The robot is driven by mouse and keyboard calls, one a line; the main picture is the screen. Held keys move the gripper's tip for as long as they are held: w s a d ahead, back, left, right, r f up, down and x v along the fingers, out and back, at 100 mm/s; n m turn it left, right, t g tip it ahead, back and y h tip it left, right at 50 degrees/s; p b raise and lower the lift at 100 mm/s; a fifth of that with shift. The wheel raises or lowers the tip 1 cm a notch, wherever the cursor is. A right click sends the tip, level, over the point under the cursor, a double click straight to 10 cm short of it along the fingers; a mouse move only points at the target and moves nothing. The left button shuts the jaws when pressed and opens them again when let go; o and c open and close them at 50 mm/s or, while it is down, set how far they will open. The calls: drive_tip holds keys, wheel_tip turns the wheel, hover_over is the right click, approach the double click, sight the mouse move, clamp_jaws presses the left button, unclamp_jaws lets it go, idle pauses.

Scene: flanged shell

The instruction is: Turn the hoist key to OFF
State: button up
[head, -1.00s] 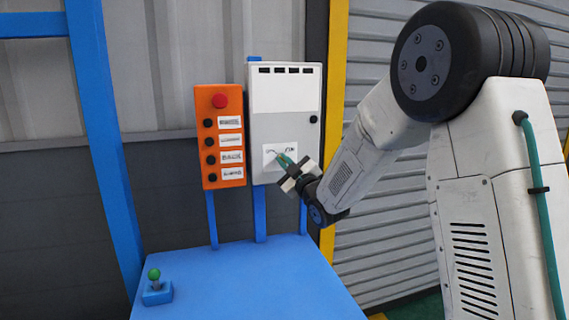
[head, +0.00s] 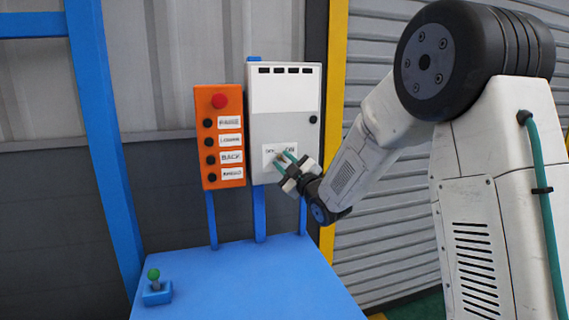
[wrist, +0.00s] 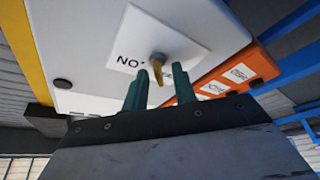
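The hoist key (wrist: 158,68) is a small brass key in a white label plate (wrist: 185,40) on the grey control box (head: 283,120). In the wrist view it points roughly toward me, between the ON lettering and the other side of the plate. The ON lettering (wrist: 130,63) looks upside down there; the opposite lettering is hidden by a finger. My gripper (head: 285,158) is in front of the plate, its two green fingers apart. In the wrist view (wrist: 161,72) the fingertips stand either side of the key with gaps showing; I see no contact.
An orange button panel (head: 220,135) with a red button stands close left of the box. A blue table (head: 250,280) lies below, with a green-knobbed joystick (head: 155,285) on its left. A blue post (head: 105,150) stands further left.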

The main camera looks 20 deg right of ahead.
drive_tip(key=v, duration=0.7)
drive_tip(key=shift+s, duration=0.35)
drive_tip(key=shift+d+f, duration=0.1)
drive_tip(key=shift+d, duration=0.05)
